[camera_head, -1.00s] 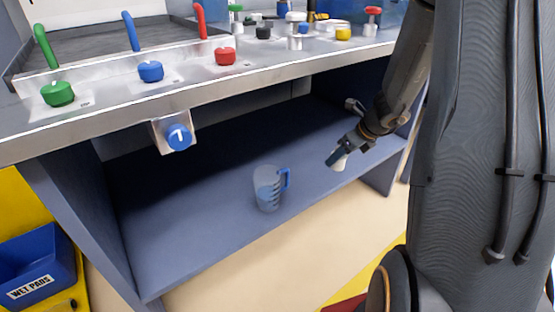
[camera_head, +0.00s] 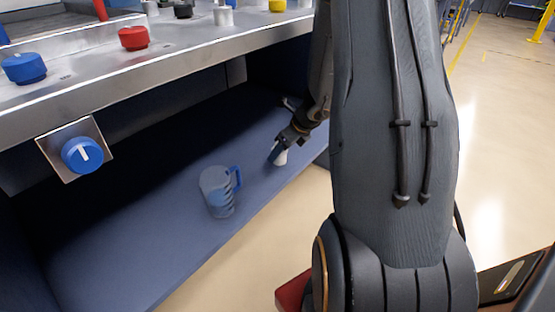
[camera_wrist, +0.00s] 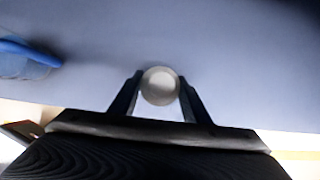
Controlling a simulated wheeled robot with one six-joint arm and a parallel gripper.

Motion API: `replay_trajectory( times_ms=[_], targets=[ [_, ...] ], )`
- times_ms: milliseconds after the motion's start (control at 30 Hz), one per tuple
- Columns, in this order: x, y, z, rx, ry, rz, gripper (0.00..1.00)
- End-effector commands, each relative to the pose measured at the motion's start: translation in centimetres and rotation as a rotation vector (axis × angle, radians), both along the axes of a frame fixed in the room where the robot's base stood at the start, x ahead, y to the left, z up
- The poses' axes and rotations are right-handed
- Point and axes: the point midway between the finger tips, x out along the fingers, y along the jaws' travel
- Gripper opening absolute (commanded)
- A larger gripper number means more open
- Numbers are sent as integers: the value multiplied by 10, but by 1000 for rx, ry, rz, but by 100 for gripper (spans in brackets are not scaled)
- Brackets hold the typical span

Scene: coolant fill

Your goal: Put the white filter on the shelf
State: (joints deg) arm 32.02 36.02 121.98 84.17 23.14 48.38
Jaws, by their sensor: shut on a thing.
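The white filter (camera_wrist: 160,86) is a small round piece between the two fingers of my gripper (camera_wrist: 160,92) in the wrist view. In the head view my gripper (camera_head: 281,150) is shut on the filter (camera_head: 281,158), at the right part of the blue-grey shelf (camera_head: 130,250) under the counter. The filter is low over the shelf surface, near its front edge. I cannot tell whether it touches the shelf. The shelf surface fills most of the wrist view (camera_wrist: 230,60).
A clear measuring jug (camera_head: 217,192) with a blue handle stands on the shelf left of my gripper. Its blue handle shows at the left of the wrist view (camera_wrist: 25,50). The steel counter (camera_head: 190,50) with a blue knob (camera_head: 82,154) overhangs the shelf. Bare shelf lies between jug and gripper.

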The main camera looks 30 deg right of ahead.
Motion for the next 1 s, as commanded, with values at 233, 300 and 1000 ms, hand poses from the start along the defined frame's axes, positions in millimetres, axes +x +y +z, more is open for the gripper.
replay_trajectory(
  times_ms=[233,300,1000],
  targets=[
    [0,0,-21,0,0,0,20],
    [0,0,-21,0,0,1,20],
    [0,0,-22,0,0,1,62]
  ],
)
